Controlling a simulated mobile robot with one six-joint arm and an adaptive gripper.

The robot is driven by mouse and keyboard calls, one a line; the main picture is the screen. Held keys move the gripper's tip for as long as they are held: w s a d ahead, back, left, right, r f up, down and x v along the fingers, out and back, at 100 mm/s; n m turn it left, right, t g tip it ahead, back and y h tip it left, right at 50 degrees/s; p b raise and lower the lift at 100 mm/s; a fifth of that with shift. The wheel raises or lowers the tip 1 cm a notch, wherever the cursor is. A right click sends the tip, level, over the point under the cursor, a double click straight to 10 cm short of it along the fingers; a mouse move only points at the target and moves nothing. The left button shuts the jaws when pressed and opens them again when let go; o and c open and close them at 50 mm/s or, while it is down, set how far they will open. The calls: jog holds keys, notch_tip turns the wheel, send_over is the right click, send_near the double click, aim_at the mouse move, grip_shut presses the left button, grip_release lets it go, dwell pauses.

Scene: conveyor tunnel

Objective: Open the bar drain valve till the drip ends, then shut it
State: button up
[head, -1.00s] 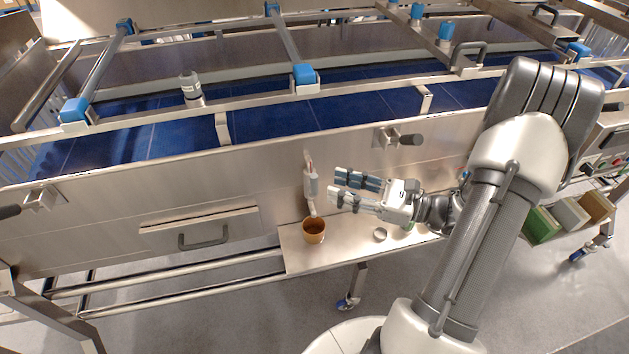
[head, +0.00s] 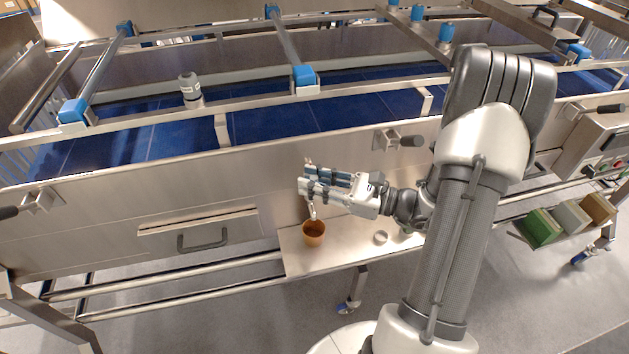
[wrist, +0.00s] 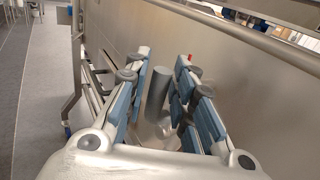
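The drain valve (head: 312,211) is a pale metal fitting on the conveyor's steel side panel. In the head view my fingers cover most of it; its lower spout shows. In the wrist view its grey body (wrist: 157,92) stands between my two fingers, with a gap on at least the left side. A small red tip (wrist: 184,62) shows near the right fingertip. My gripper (head: 305,181) is open around the valve, also in the wrist view (wrist: 164,75). An orange-brown cup (head: 313,236) stands upright below the spout. I cannot make out any drip.
The steel shelf (head: 296,264) holds the cup and a small round metal piece (head: 381,237). A drawer handle (head: 203,240) is to the left. A black-knobbed bracket (head: 388,140) sticks out above right. A grey bottle (head: 190,88) stands on the blue belt.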

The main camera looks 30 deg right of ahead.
grip_shut()
